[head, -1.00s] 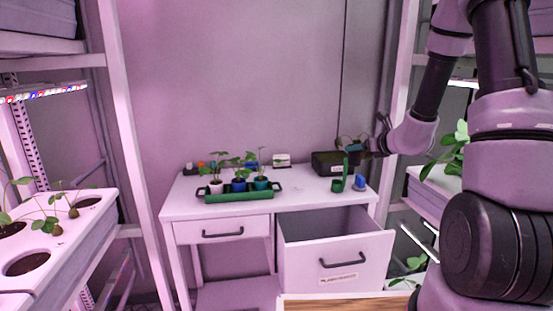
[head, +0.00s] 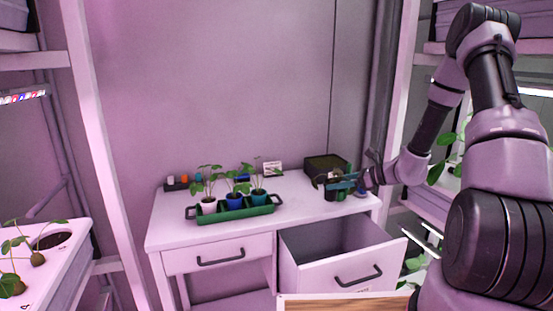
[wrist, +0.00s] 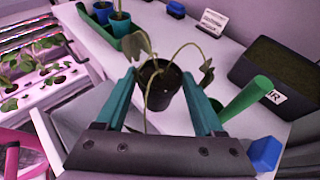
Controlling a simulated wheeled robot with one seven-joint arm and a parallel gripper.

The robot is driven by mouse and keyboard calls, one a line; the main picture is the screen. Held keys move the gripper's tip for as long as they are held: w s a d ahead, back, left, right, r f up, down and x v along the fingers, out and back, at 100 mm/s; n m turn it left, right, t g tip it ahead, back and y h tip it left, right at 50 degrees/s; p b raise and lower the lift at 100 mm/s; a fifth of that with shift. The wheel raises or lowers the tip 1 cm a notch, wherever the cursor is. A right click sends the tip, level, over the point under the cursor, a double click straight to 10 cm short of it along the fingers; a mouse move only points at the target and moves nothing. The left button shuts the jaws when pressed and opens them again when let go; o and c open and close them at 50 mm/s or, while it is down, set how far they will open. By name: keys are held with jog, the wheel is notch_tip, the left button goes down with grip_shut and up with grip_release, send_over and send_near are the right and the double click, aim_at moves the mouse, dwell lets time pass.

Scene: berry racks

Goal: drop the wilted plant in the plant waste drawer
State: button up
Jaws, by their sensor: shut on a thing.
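My gripper (wrist: 160,100) has teal fingers shut on the wilted plant (wrist: 146,45), around its small black pot (wrist: 157,92). Its thin stems arch over and the leaves droop. In the head view my gripper (head: 350,186) is over the right part of the white desk, close to the open drawer, and the plant is small and partly hidden there. The plant waste drawer (head: 350,272) is the desk's right drawer. It is pulled out and its inside looks empty as far as I see. Its label is mostly cut off by a wooden edge.
A green tray (head: 237,215) with several healthy potted plants stands on the desk (head: 165,225). A black soil box (wrist: 275,75), a green tool (wrist: 247,98) and a blue object (wrist: 264,153) are near my gripper. The left drawer (head: 217,255) is shut. Shelves flank the desk.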

jog(key=shift+f, duration=1.2)
jog(key=o, duration=1.4)
jog(key=shift+o, duration=0.2)
jog(key=v, duration=1)
jog(key=shift+s+d, duration=0.15)
jog(key=shift+d, duration=0.2)
jog(key=shift+r, duration=0.1)
